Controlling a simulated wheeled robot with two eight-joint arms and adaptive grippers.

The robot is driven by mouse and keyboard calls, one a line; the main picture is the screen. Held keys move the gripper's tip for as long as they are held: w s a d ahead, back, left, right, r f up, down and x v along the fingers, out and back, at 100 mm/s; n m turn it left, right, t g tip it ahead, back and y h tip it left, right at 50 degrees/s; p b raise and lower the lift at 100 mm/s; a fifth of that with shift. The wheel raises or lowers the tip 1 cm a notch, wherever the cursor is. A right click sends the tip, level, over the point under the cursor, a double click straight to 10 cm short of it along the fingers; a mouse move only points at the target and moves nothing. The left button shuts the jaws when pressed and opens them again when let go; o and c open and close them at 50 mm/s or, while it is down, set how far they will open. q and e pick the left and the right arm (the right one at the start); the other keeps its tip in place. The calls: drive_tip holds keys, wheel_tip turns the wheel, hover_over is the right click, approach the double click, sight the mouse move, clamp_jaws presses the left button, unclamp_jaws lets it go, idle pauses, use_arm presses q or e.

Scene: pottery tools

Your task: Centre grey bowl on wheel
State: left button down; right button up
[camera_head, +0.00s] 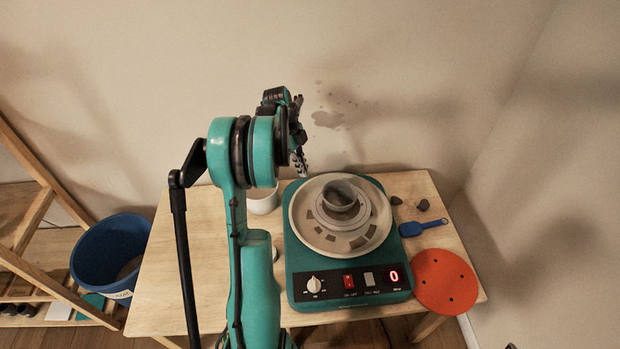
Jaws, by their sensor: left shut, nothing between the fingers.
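The grey bowl (340,196) sits upright on the pottery wheel's round head (303,228), near its middle and seemingly a little toward the back. A lighter grey round piece shows beneath it. The wheel (376,283) is a teal machine with a front panel, a red switch and a red display reading 0. My left gripper (301,160) is raised behind and left of the bowl, apart from it. Its fingers point down, are shut and hold nothing. My right gripper is out of view.
A white container (262,200) stands left of the wheel, partly behind my left arm. A blue scoop-like tool (422,227), small dark lumps (423,205) and an orange disc (445,281) lie to the right. A blue bucket (108,257) stands left of the wooden table (170,280).

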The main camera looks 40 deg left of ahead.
sight(325, 188)
use_arm(q)
drive_tip(key=d+f, duration=0.1)
drive_tip(key=f, duration=0.1)
drive_tip(key=w+d+f+b, duration=0.1)
drive_tip(key=d+f, duration=0.1)
drive_tip(key=f, duration=0.1)
drive_tip(key=d+f+b, duration=0.1)
drive_tip(key=d+f, duration=0.1)
drive_tip(key=f, duration=0.1)
drive_tip(key=shift+w, duration=0.35)
drive_tip(key=shift+w+d+b, duration=0.2)
drive_tip(key=shift+d+b, duration=0.15)
drive_tip(key=shift+d, duration=0.1)
drive_tip(key=shift+w+d+r, duration=0.1)
drive_tip(key=shift+w+d, duration=0.1)
drive_tip(key=shift+d, duration=0.4)
drive_tip(key=shift+w+d, duration=0.15)
drive_tip(key=shift+d, duration=0.4)
drive_tip(key=shift+a, duration=0.1)
